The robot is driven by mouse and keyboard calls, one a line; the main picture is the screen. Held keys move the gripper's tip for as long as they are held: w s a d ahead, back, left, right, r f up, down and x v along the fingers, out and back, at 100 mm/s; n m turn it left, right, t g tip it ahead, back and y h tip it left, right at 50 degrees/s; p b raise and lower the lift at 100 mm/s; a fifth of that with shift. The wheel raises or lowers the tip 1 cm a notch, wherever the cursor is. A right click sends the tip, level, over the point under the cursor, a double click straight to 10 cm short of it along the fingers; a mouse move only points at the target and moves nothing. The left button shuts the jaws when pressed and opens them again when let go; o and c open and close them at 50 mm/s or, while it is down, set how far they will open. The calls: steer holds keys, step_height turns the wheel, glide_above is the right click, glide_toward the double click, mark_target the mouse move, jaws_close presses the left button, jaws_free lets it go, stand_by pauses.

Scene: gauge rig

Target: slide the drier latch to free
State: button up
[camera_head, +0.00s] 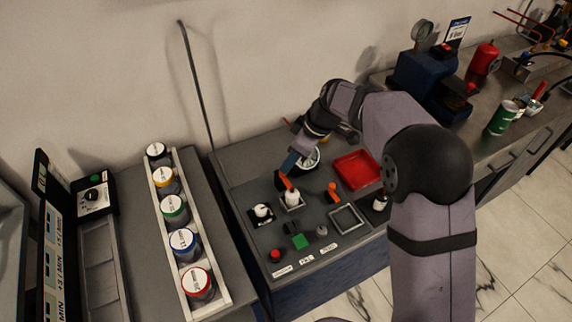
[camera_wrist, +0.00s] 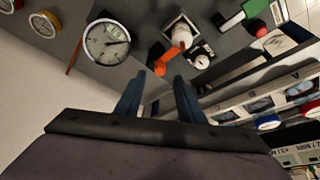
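I cannot tell from the labels which one is the drier latch. My gripper (camera_head: 285,171) is just above and behind the orange lever. In the wrist view my gripper's blue fingers (camera_wrist: 159,77) are apart with nothing held. The lever's end appears between the fingertips in that picture; whether they touch it is unclear.
A round gauge (camera_wrist: 107,43) lies beside my gripper. A white knob (camera_head: 262,210), a green block (camera_head: 299,242), a red button (camera_head: 275,255) and a red tray (camera_head: 357,170) share the panel. A rack of several lidded jars (camera_head: 226,294) stands to the left.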

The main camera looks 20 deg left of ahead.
glide_above(286, 178)
steer(key=shift+w+f+p, duration=0.15)
steer(key=shift+f+p, duration=0.3)
steer(key=shift+f, duration=1.75)
steer(key=shift+c, duration=0.3)
